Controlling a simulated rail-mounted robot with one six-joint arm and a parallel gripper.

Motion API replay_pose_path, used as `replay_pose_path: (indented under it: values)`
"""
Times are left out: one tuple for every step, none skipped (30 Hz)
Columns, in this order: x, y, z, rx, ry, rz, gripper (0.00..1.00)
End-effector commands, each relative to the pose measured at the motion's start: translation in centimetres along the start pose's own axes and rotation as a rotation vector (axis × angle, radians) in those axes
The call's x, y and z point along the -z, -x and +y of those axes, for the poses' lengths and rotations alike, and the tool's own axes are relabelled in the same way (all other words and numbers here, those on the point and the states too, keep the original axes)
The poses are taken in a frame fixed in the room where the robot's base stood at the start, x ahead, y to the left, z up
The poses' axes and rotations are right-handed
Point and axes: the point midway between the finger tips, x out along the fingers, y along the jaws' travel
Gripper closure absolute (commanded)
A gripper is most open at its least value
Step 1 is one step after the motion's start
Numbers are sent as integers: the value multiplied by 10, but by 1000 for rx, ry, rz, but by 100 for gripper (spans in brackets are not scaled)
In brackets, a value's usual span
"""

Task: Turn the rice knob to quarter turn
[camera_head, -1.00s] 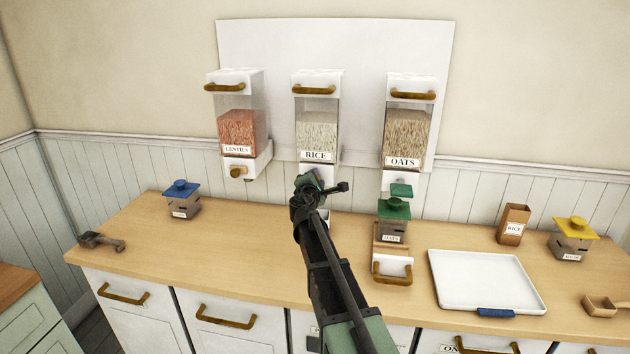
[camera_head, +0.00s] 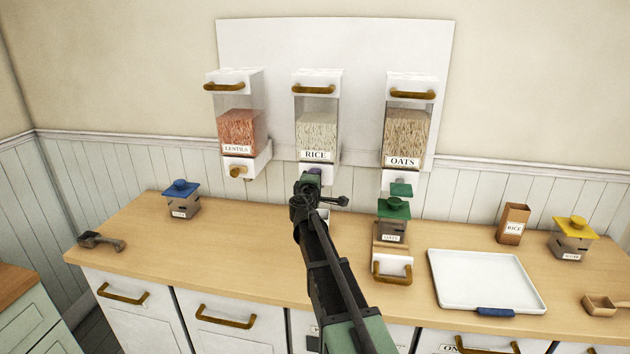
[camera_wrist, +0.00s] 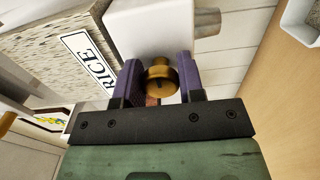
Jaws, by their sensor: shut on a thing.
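The rice dispenser (camera_head: 316,135) is the middle one of three on the white wall panel. Its RICE label also shows in the wrist view (camera_wrist: 90,62). The brass rice knob (camera_wrist: 161,80) is on the white lower block of the dispenser. My gripper (camera_wrist: 159,82) is shut on the knob, with one purple finger on each side of it. In the head view my gripper (camera_head: 312,182) is just below the rice label, and my arm hides the knob there.
The lentils dispenser (camera_head: 238,130) hangs to the left and the oats dispenser (camera_head: 406,135) to the right. A green-lidded oats canister (camera_head: 393,226) stands close on the right. A white tray (camera_head: 486,280) lies on the counter. The counter's left part is mostly clear.

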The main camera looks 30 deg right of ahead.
Motion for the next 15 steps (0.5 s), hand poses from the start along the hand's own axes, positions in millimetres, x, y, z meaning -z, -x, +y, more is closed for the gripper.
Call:
replay_pose_path:
  values:
    - [0,1,0,0,-1,-1,88]
    - [0,1,0,0,-1,-1,88]
    - [0,1,0,0,0,-1,88]
    - [0,1,0,0,0,-1,88]
    - [0,1,0,0,0,-1,88]
    - [0,1,0,0,0,-1,88]
    - [0,1,0,0,0,-1,88]
    - [0,1,0,0,0,-1,60]
    - [0,1,0,0,1,-1,53]
    - [0,1,0,0,1,0,49]
    - [0,1,0,0,1,0,44]
    - [0,0,0,0,1,0,40]
    - [0,0,0,0,1,0,40]
    - [0,0,0,0,1,0,40]
    - [0,0,0,0,1,0,40]
